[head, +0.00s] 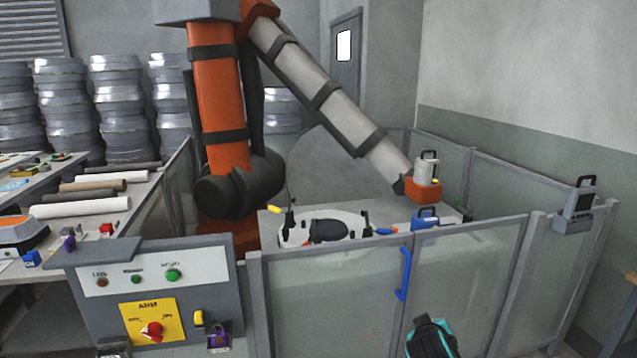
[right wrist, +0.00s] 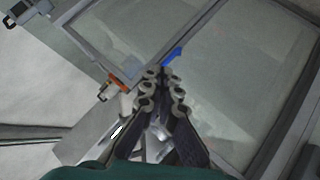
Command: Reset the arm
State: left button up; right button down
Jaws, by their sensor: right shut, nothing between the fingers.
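The large orange and grey industrial arm (head: 222,100) stands inside a fenced cell, its grey forearm slanting down to the right to an orange tool head (head: 423,190). A grey control panel (head: 225,268) stands at front left. It has a small brown-orange button (head: 102,282), two green buttons (head: 173,275) and a yellow plate (head: 140,310) with a red knob (head: 152,332). My right arm (head: 432,338) shows teal and black at the bottom, in front of the gate. My right gripper (right wrist: 164,88) is shut and empty in the right wrist view. My left gripper is out of view.
The fence gate (head: 460,275) has a blue handle (head: 404,273). A purple padlock (head: 218,337) and yellow tag (head: 198,318) are on the panel. A pendant (head: 577,205) hangs on the right fence. A bench with rolls (head: 80,208) lies left.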

jog(key=s+a+f+m+g+y, duration=0.1)
jog(key=s+a+f, duration=0.1)
jog(key=s, duration=0.5)
jog(key=s+a+f+m+g+y, duration=0.1)
jog(key=s+a, duration=0.3)
jog(key=s, duration=0.4)
jog(key=s+a+f+m+g+y, duration=0.1)
jog(key=s+a+f+y, duration=0.1)
jog(key=s, duration=0.6)
jog(key=shift+s+a+f+y, duration=0.25)
jog(key=shift+a+f+y, duration=0.2)
jog(key=shift+f, duration=0.2)
